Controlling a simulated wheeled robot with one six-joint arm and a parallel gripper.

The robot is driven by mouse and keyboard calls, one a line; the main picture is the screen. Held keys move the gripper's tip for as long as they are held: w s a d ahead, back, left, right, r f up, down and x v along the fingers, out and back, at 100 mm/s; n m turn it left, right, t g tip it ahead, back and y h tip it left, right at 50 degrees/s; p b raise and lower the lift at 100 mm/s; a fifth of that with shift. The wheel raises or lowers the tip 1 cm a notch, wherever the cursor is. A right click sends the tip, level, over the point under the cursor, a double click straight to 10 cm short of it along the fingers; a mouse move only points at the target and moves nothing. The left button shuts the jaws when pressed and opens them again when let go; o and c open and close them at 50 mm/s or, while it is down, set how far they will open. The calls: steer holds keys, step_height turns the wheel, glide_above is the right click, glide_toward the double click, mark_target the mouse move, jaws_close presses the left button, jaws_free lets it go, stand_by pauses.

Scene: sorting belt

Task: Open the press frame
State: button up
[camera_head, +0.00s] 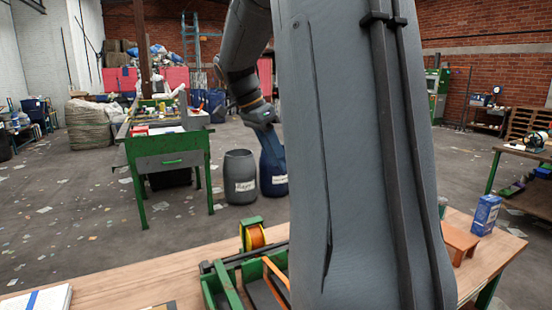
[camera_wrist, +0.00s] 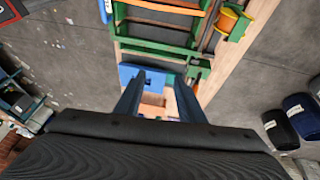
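A green frame with orange bars, which I take for the press frame (camera_wrist: 160,45), lies at the top of the wrist view, beyond my fingers. In the head view, part of the green frame (camera_head: 228,285) with an orange bar shows on the wooden table at the bottom; my grey arm link hides its right side. I cannot tell whether it is open or shut. My gripper (camera_wrist: 160,82) shows two blue fingers apart with a gap between them. A blue part (camera_wrist: 130,74) appears by the left fingertip; I cannot tell whether they touch.
An orange spool in a green holder (camera_head: 254,236) stands behind the frame. A blue carton (camera_head: 486,214) and a small brown stand (camera_head: 459,240) are at the table's right. A grey barrel (camera_head: 240,177) and a blue barrel (camera_head: 272,172) stand on the floor behind. The wooden tabletop (camera_head: 120,278) left of the frame is mostly clear.

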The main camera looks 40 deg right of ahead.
steer(key=b+v, duration=0.2)
steer(key=v, duration=0.5)
steer(key=shift+a+r, duration=0.15)
steer(key=shift+r, duration=0.2)
steer(key=shift+w, duration=0.1)
steer(key=shift+c, duration=0.2)
